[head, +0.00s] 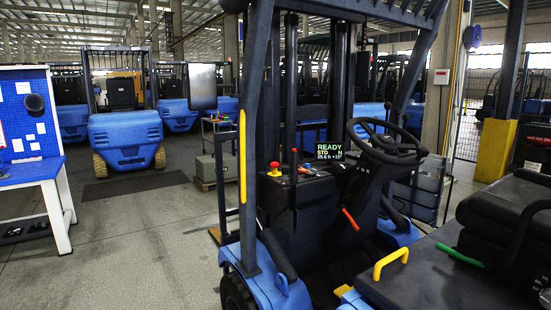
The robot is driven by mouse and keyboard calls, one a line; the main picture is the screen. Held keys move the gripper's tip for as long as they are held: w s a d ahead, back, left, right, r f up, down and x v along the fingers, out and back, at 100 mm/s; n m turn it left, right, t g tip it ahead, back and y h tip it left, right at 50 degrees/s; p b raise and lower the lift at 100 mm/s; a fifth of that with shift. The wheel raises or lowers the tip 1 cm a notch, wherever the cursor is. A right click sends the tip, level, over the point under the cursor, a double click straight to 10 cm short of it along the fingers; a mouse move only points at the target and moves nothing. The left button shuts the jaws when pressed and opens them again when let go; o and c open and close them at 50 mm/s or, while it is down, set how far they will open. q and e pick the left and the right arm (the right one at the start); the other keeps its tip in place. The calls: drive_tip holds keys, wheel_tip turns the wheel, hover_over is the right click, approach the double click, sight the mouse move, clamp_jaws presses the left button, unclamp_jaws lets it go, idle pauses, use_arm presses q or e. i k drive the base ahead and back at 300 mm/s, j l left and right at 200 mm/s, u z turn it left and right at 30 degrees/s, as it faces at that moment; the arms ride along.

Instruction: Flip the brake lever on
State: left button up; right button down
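A blue and black forklift (285,292) fills the centre and right, facing left. An orange-red lever (351,218) sticks out at a tilt from the panel below the black steering wheel (385,142). A thin upright lever with a red knob (294,154) stands on the dashboard, beside a red mushroom button (274,166). No label shows which lever is the brake. The display (329,149) reads READY. Neither of my grippers is clearly in view. A small grey part at the lower right edge is cut off, and I cannot tell what it is.
The black seat (505,222) is at the right, with a green handle (460,257) and a yellow grab handle (390,262) near it. The front pillar (255,120) stands left of the dashboard. A blue workbench (28,170) is at far left. Open floor (125,240) lies between.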

sight(294, 156)
drive_tip(key=i+j, duration=0.35)
drive_tip(key=i, duration=0.15)
drive_tip(key=i+j+z, duration=0.1)
drive_tip(key=i+j, duration=0.2)
drive_tip(key=i, duration=0.25)
drive_tip(key=i+j, duration=0.4)
drive_tip(key=i+l+z, duration=0.05)
drive_tip(key=i, duration=0.05)
